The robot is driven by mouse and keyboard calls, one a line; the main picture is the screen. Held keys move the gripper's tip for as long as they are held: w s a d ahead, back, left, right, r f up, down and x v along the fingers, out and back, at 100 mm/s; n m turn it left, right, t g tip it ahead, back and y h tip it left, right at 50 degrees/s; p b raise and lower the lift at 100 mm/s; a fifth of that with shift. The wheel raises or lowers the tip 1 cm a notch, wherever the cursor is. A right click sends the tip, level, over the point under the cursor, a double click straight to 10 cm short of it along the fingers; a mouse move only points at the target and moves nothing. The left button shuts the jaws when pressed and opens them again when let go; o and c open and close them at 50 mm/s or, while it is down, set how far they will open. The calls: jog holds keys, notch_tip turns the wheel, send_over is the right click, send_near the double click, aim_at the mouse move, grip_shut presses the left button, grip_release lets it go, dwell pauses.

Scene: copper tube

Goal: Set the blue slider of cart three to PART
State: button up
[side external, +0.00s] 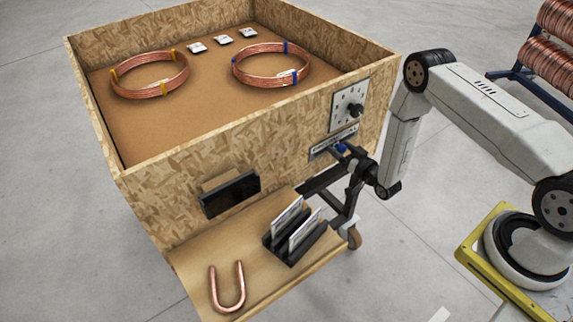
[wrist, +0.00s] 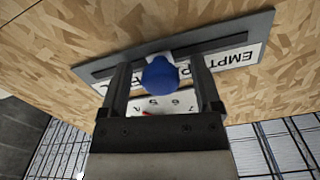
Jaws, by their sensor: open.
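The blue slider knob (wrist: 160,76) sits near the middle of a grey slotted plate (wrist: 95,70) on the cart's chipboard wall. To the right on its label strip, "EMPT" (wrist: 232,59) can be read; the middle lettering is partly hidden by the knob and fingers. My gripper (wrist: 160,64) is open, with one finger on each side of the knob; I cannot tell whether either touches it. In the side external view, the blue knob (side external: 341,148) shows small at my gripper (side external: 346,154), in front of the slider plate (side external: 322,148) at the cart's right end.
A white dial panel with a black knob (side external: 349,104) is mounted above the slider. The cart (side external: 130,190) holds two copper coils (side external: 150,86) (side external: 272,77). Its lower shelf carries a black card rack (side external: 292,246) and a copper U-tube (side external: 228,306). A dark screen (side external: 231,194) hangs in front.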

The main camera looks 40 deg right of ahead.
jog(key=s, duration=0.7)
jog(key=shift+s, duration=0.25)
jog(key=shift+w, duration=0.1)
jog(key=shift+w+r, duration=0.35)
jog(key=shift+w, duration=0.1)
notch_tip(320, 180, up, 9)
jog(key=n+g, duration=0.2)
jog(key=g, duration=0.5)
send_over(343, 150)
jog(key=s+a, duration=0.2)
jog(key=s, duration=0.1)
jog(key=s+a+r+g, duration=0.2)
jog(key=s+r+g, duration=0.2)
jog(key=s, duration=0.4)
jog(key=s+a+r+g, duration=0.3)
jog(key=s+r+g, duration=0.1)
jog(key=s+r, duration=0.3)
jog(key=shift+s+a, duration=0.3)
jog(key=shift+s, duration=0.5)
